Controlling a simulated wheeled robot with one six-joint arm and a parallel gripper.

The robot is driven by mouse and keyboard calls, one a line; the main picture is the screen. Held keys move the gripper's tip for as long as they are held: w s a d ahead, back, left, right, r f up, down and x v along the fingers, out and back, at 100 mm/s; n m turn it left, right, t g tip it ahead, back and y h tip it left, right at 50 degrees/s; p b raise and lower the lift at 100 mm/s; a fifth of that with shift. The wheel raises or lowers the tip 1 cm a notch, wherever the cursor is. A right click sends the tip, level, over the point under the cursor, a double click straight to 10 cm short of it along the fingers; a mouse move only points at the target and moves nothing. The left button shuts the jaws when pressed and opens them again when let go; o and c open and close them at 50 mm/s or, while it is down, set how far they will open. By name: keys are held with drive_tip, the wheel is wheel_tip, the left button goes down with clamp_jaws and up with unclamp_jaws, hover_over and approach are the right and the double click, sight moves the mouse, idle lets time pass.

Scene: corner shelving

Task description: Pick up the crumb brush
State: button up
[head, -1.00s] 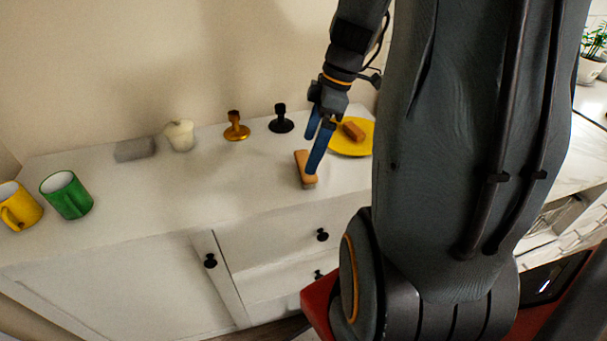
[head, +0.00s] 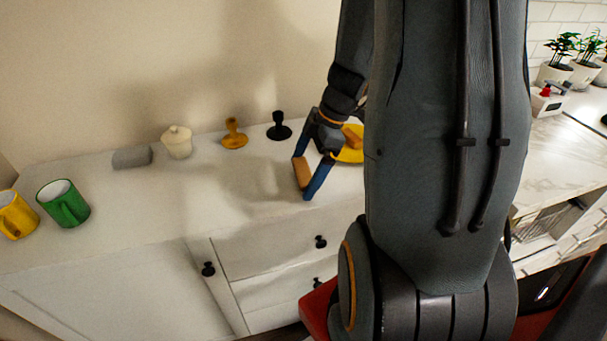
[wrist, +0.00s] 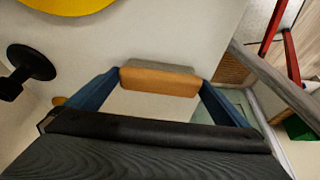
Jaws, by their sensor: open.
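The crumb brush (head: 302,174), a small block with an orange-brown body, lies on the white cabinet top near its front edge. In the wrist view the brush (wrist: 160,82) shows an orange side and a grey side, and spans most of the gap between the blue fingertips. My gripper (head: 305,178) is open and low over the brush, with one finger on its near right side. In the wrist view my gripper (wrist: 160,84) has a finger at each end of the brush. Whether the fingers touch it is not clear. The finger partly hides the brush in the head view.
A yellow plate (head: 347,157) with a brown block (head: 352,137) lies just behind my gripper. A black stand (head: 279,128), a golden stand (head: 234,136), a cream lidded jar (head: 177,143) and a grey block (head: 132,157) line the wall. Green (head: 64,204) and yellow mugs (head: 14,215) stand left.

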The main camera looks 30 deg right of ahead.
sight(304, 170)
drive_tip(key=shift+f, duration=0.25)
drive_tip(key=c, duration=0.8)
drive_tip(key=shift+o, duration=0.2)
drive_tip(key=shift+r, duration=0.1)
wheel_tip(304, 170, up, 10)
drive_tip(key=shift+f+b, duration=0.1)
drive_tip(key=shift+b, duration=0.35)
